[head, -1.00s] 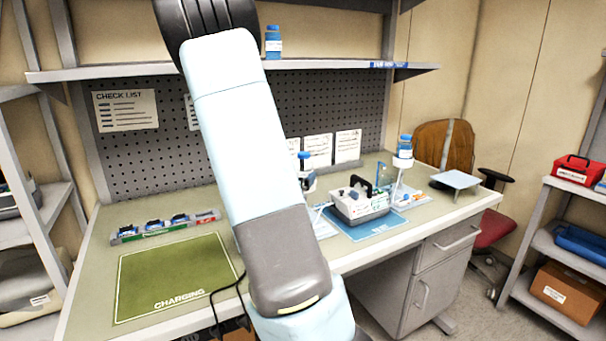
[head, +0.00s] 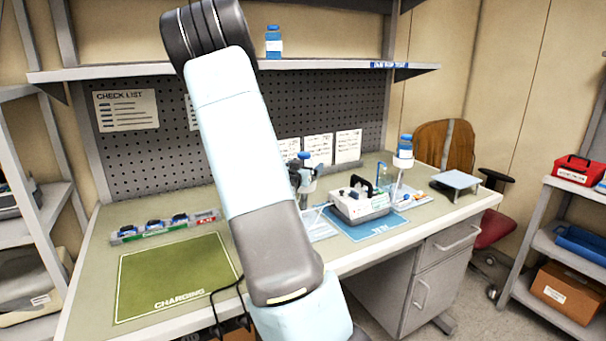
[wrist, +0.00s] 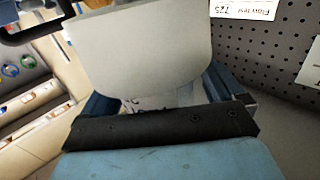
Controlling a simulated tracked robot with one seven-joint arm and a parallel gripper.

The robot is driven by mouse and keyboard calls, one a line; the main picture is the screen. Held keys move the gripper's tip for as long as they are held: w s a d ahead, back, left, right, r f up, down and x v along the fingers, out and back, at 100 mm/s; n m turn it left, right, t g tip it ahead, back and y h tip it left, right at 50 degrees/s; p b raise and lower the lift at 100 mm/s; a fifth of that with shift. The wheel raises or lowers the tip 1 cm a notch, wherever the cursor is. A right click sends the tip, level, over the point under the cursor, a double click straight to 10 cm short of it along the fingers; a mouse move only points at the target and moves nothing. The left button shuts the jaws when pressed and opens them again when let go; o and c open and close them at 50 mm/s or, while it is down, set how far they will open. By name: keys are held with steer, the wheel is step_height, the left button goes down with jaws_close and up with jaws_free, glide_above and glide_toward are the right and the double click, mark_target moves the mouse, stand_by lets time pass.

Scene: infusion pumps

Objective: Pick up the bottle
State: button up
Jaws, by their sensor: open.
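Blue-capped bottles show in the head view: one on the upper shelf (head: 273,44), one in a white holder at the right (head: 405,147), and one behind my arm (head: 305,159), partly hidden. A dark part beside that last bottle appears to be my gripper, mostly hidden by my arm. In the wrist view my gripper (wrist: 160,95) is open, its blue fingers on either side of a large pale surface (wrist: 145,45). I cannot tell whether this is the bottle or its holder, or whether the fingers touch it.
A white pump with a dark handle (head: 360,203) stands on a blue mat (head: 372,231). A rack of small items (head: 165,227) and a green charging mat (head: 175,277) lie at the left. The pegboard (wrist: 284,60) is close at the right in the wrist view.

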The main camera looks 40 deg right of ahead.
steer(key=shift+c, duration=0.3)
steer(key=c, duration=1)
steer(key=shift+o, duration=0.2)
